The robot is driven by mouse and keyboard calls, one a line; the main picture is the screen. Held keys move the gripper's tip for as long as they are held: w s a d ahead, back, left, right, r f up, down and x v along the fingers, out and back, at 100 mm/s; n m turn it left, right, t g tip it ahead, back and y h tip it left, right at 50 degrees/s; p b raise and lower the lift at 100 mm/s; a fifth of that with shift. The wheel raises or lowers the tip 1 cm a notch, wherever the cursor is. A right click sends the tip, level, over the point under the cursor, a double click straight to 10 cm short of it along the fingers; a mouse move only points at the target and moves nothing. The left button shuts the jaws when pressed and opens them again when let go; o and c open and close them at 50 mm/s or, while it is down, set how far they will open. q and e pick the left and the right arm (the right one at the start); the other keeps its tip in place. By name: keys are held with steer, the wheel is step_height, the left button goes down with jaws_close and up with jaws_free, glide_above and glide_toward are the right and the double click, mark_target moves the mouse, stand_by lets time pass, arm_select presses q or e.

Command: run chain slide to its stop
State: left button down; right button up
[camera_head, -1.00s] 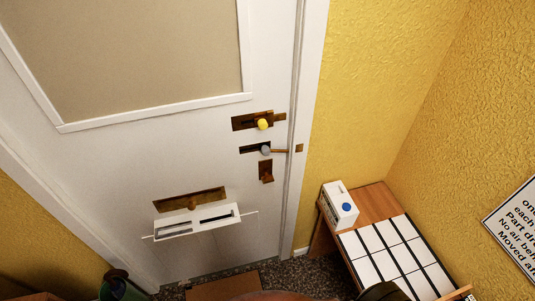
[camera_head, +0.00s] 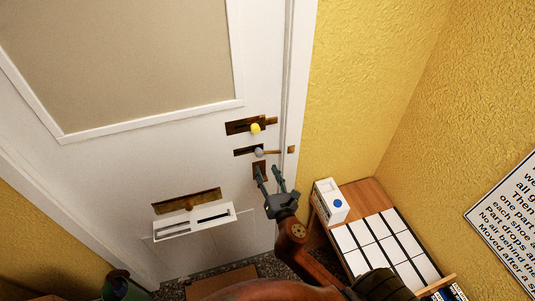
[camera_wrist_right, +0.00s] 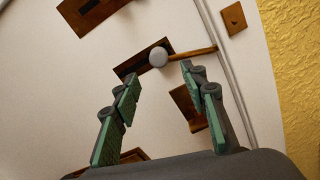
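The chain slide has a round grey knob (camera_head: 259,152) at the right end of a dark slot plate (camera_head: 242,152) on the white door. A brown bar (camera_head: 273,152) runs right from the knob toward a small plate (camera_head: 291,150) on the frame. In the right wrist view the grey knob (camera_wrist_right: 158,57) is ahead, beyond the fingertips. My right gripper (camera_head: 268,170) is open and empty, just below the knob and apart from it. Its two green-padded fingers (camera_wrist_right: 160,80) are spread wide.
A yellow knob (camera_head: 256,128) on a brass bolt sits just above the slide. A brown plate (camera_head: 259,168) lies below, partly behind my fingers. A white letter holder (camera_head: 194,222) hangs lower left. A wooden table (camera_head: 366,193) with a white box (camera_head: 331,203) stands right.

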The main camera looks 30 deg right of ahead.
mark_target(261, 156)
steer(key=x, duration=0.7)
steer(key=shift+w+d+r+p, duration=0.1)
steer(key=shift+w+p, duration=0.2)
steer(key=shift+w, duration=0.05)
